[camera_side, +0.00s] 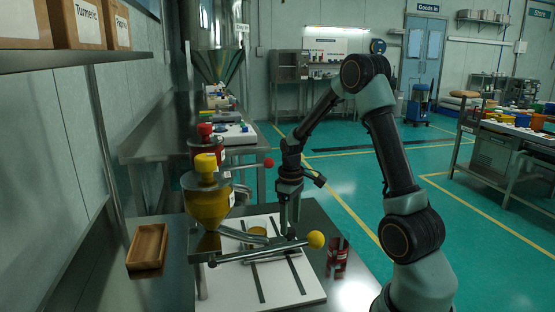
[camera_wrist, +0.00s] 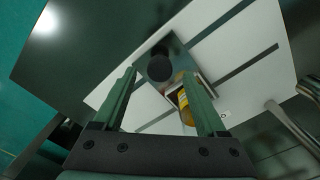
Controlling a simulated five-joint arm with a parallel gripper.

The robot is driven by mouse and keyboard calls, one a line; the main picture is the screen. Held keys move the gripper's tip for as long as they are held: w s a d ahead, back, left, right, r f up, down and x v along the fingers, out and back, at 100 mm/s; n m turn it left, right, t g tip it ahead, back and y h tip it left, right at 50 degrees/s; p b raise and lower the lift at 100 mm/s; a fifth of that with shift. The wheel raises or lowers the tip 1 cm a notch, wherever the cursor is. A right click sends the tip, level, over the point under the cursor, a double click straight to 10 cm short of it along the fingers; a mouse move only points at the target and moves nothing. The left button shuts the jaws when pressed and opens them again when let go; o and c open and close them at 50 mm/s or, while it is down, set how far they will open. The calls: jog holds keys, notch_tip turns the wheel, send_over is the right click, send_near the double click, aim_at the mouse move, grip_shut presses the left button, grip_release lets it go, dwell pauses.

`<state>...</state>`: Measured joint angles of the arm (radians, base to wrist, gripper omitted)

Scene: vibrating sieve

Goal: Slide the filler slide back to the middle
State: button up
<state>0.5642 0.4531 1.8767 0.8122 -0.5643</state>
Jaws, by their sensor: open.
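A yellow hopper (camera_side: 209,205) stands at the left of the white board (camera_side: 312,290). A low metal slide piece lies on the board and carries a yellow cup (camera_side: 257,232). In the wrist view the metal piece (camera_wrist: 176,47) shows as a tilted square with a dark round knob (camera_wrist: 160,68), and the yellow cup (camera_wrist: 187,92) sits partly behind one finger. My gripper (camera_side: 291,226) points down just right of the cup. In the wrist view my gripper (camera_wrist: 165,88) is open, its fingers on either side of the knob. I cannot tell whether they touch it.
A metal bar with a yellow ball (camera_side: 316,239) crosses in front of the gripper. A red can (camera_side: 338,254) stands at the board's right edge. A wooden tray (camera_side: 148,246) lies at the left. A second hopper with a red cap (camera_side: 205,130) stands behind.

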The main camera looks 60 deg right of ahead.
notch_tip(320, 180, up, 10)
dwell(0.3)
jog(key=s+a+r+t, duration=0.2)
jog(key=s+a+r, duration=0.1)
jog(key=a, duration=0.8)
jog(key=s+a+r+t, duration=0.3)
jog(key=a+r, duration=0.1)
jog(key=a, duration=0.7)
jog(key=shift+t, duration=0.3)
